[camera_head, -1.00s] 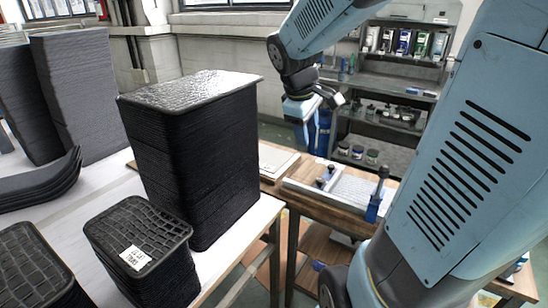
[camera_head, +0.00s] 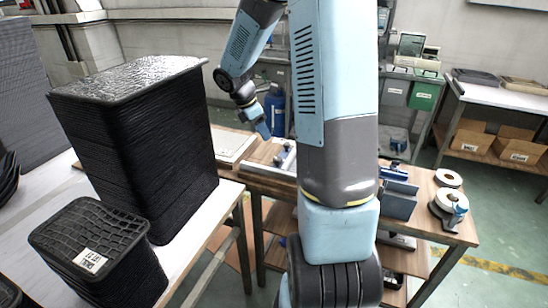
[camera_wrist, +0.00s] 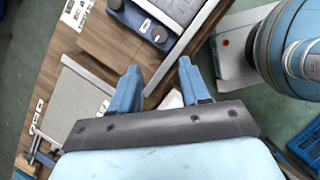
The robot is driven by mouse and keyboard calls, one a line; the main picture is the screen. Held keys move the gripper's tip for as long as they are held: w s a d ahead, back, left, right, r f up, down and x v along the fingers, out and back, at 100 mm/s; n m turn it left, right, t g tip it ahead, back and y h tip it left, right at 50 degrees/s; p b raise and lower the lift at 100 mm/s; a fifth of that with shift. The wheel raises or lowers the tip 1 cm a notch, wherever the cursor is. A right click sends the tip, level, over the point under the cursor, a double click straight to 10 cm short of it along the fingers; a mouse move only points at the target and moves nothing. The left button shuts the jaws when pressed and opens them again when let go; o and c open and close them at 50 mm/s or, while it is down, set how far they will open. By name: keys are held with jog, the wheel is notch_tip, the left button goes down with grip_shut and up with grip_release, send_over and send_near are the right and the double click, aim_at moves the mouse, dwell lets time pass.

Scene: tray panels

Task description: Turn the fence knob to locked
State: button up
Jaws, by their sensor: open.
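My gripper (camera_head: 262,128) hangs over the wooden bench (camera_head: 262,181) in the head view, left of my upright arm. In the wrist view its two blue fingers (camera_wrist: 158,70) are apart with nothing between them. A blue device with a grey plate and a long metal edge (camera_wrist: 183,42) lies on the bench beyond the fingertips. A small dark round knob (camera_wrist: 159,35) shows at its corner, beside a white label (camera_wrist: 145,25); I cannot tell whether this is the fence knob or read its setting. My arm hides part of the bench fixture (camera_head: 284,158) in the head view.
A grey board (camera_wrist: 75,105) lies on the bench at left in the wrist view. Black tray stacks (camera_head: 140,140) stand left of the bench. White tape rolls (camera_head: 449,203) sit at its right end. A blue drum (camera_head: 274,108) stands behind.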

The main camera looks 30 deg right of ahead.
aim_at(277, 159)
jog(key=x, duration=1.3)
jog(key=shift+f, duration=0.1)
jog(key=c, duration=0.7)
jog(key=shift+a, duration=0.2)
jog(key=shift+c, duration=0.3)
jog(key=shift+d, duration=0.1)
